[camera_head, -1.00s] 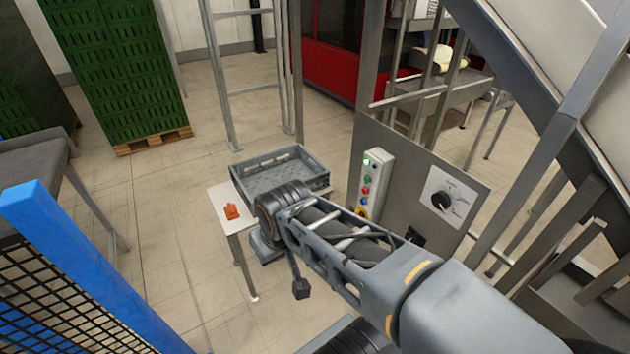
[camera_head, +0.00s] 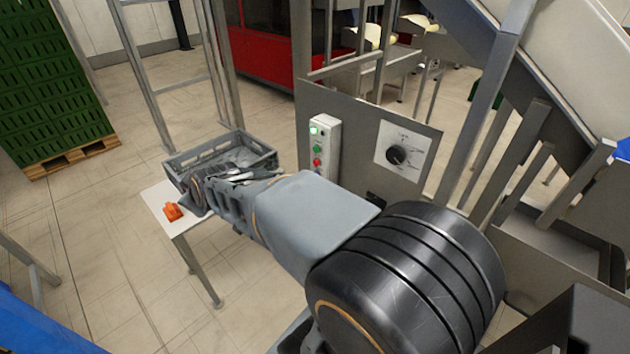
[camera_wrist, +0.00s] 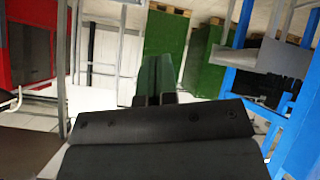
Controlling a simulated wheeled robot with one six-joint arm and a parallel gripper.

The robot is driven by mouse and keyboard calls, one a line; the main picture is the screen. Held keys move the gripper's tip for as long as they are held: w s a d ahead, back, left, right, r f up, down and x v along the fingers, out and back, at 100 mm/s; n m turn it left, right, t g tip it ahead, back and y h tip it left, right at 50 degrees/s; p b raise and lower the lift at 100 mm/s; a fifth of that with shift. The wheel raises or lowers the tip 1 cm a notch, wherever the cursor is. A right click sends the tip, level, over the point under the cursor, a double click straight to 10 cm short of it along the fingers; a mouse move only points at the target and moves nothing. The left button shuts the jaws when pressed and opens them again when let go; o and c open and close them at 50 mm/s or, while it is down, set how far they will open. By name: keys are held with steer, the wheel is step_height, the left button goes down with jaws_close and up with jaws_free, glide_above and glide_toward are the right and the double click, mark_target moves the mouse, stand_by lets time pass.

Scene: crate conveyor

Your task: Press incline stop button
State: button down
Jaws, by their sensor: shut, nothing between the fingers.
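A pale control box (camera_head: 326,145) with a column of small buttons is fixed to a grey metal panel (camera_head: 350,112). A lit green indicator (camera_head: 315,131) is at its top, with a green button (camera_head: 318,149) and a red button (camera_head: 316,162) below. The box's lower end is hidden behind my arm. I cannot tell which button is the incline stop. My gripper (camera_wrist: 155,98) shows in the wrist view with its dark fingers together and empty. In the head view my arm reaches left of the box, and the fingertips cannot be made out. Nothing touches the buttons.
A black rotary dial (camera_head: 397,155) is on the panel right of the box. Green stacked crates (camera_head: 50,90) stand at left. Open floor lies in front.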

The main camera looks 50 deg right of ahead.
mark_target(316, 163)
steer(key=w+d+f+n+t+h+b, duration=0.1)
steer(key=w+d+f+t+h+b, duration=0.15)
steer(key=w+d+f+b, duration=0.35)
steer(key=w+d+f+n+t+h+b, duration=0.1)
steer(key=w+d+f+t+h+b, duration=0.2)
steer(key=d, duration=0.5)
steer(key=s+d+f+g+h+b, duration=0.3)
steer(key=d+f+h+b, duration=0.1)
steer(key=d+h+b, duration=0.2)
steer(key=s+d+f+g+h+b, duration=0.3)
steer(key=d+h+b, duration=0.3)
steer(key=d+h, duration=0.3)
steer(key=shift+f+m+g, duration=0.4)
steer(key=shift+f+g, duration=0.05)
steer(key=shift+f, duration=0.3)
steer(key=d, duration=0.8)
steer(key=shift+s+d, duration=0.3)
steer(key=shift+d, duration=0.1)
